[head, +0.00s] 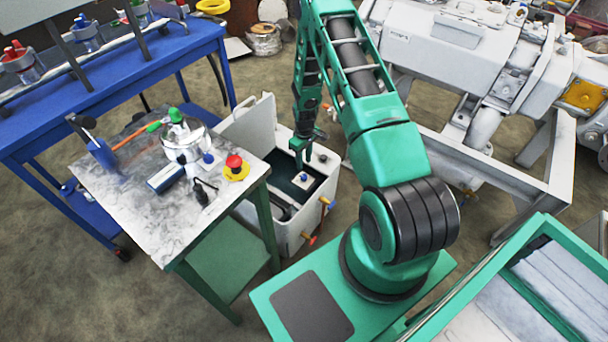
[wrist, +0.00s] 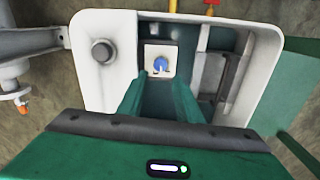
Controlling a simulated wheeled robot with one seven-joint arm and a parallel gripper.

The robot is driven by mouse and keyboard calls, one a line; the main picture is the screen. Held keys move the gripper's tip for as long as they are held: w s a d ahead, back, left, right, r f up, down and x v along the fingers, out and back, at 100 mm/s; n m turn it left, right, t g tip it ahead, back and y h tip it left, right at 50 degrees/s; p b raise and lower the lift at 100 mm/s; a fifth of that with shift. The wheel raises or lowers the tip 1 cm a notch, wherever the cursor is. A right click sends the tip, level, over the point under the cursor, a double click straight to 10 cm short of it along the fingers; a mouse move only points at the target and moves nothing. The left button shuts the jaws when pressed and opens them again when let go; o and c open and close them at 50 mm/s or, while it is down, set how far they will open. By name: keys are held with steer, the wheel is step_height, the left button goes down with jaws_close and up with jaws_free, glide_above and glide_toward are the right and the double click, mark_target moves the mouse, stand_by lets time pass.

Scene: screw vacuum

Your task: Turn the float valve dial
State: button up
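The float valve dial is a small blue knob (wrist: 160,65) on a white square plate inside the white open tank (wrist: 88,75). In the head view the blue dial (head: 303,176) shows on its pale plate in the tank (head: 262,120). My gripper (wrist: 159,82) is open, with its two green fingers apart and pointing toward the dial. In the wrist view the dial appears between and just beyond the fingertips. In the head view my gripper (head: 300,157) hangs over the tank, above the dial. I see no contact with the dial.
The tank's raised lid (head: 238,118) stands at its left side. A work table (head: 130,195) with a pot, a red button and tools is left of the tank. A large white machine (head: 465,50) stands behind right. Yellow and red fittings (wrist: 211,5) project from the tank.

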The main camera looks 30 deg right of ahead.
mark_target(304, 176)
step_height(304, 176, down, 9)
steer(key=shift+r, duration=0.1)
stand_by(0.3)
steer(key=c, duration=0.8)
